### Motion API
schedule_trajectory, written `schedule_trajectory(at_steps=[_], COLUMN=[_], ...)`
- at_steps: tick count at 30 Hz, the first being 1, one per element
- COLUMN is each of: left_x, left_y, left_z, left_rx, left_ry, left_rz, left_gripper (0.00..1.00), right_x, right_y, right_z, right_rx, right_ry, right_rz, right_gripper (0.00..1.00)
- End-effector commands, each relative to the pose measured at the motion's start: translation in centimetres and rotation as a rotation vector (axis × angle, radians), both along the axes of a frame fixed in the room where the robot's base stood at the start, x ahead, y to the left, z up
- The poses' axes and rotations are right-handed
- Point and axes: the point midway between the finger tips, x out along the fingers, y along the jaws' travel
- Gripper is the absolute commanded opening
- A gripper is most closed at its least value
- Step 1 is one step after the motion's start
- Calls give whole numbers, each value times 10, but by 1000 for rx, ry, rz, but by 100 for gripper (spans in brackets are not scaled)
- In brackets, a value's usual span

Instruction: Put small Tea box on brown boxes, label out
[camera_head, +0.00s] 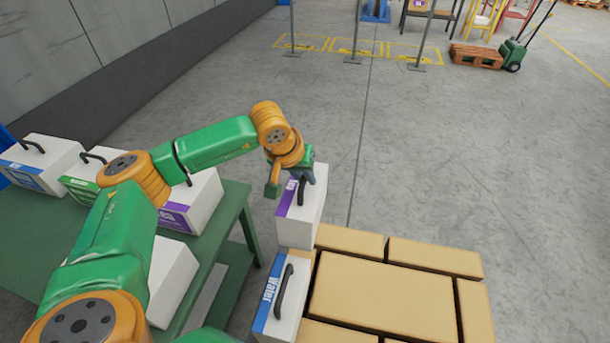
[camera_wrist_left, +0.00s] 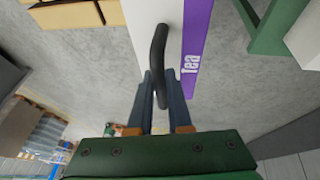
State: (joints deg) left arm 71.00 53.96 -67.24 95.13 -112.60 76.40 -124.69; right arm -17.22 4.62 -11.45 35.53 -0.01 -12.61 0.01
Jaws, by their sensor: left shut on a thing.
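My left gripper (camera_head: 304,180) is shut on the black handle of a white Tea box (camera_head: 306,222) with a purple label. In the head view the label faces left. The box is upright at the far left corner of the brown boxes (camera_head: 385,296); I cannot tell whether it touches them. In the left wrist view my gripper (camera_wrist_left: 160,100) has the handle (camera_wrist_left: 158,55) between its fingers, and the purple strip (camera_wrist_left: 195,50) reads "Tea". My right gripper is not in view.
A white Water box (camera_head: 287,303) with a blue label stands at the left edge of the brown boxes, near the Tea box. A green table (camera_head: 235,205) at the left bears several white boxes. Most brown box tops are bare. Open floor lies behind.

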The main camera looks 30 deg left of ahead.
Motion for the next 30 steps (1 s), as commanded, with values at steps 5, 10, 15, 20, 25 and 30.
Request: schedule_trajectory(at_steps=[5, 10, 15, 20, 25, 30], left_x=[0, 0, 0, 0, 0, -1], left_y=[0, 0, 0, 0, 0, 0], left_z=[-24, -42, -60, -77, -95, -113], left_rx=[-1, -2, -2, -3, -4, -4], left_ry=[-3, -4, -5, -5, -6, -6], left_rz=[0, -1, 1, 0, 0, 0], left_gripper=[0, 0, 0, 0, 0, 0], right_x=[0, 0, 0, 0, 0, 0], right_y=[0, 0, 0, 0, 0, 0], right_z=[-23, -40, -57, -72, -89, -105], right_rx=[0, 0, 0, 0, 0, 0], right_ry=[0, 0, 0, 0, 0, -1], right_rz=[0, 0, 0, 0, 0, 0], right_gripper=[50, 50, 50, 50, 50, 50])
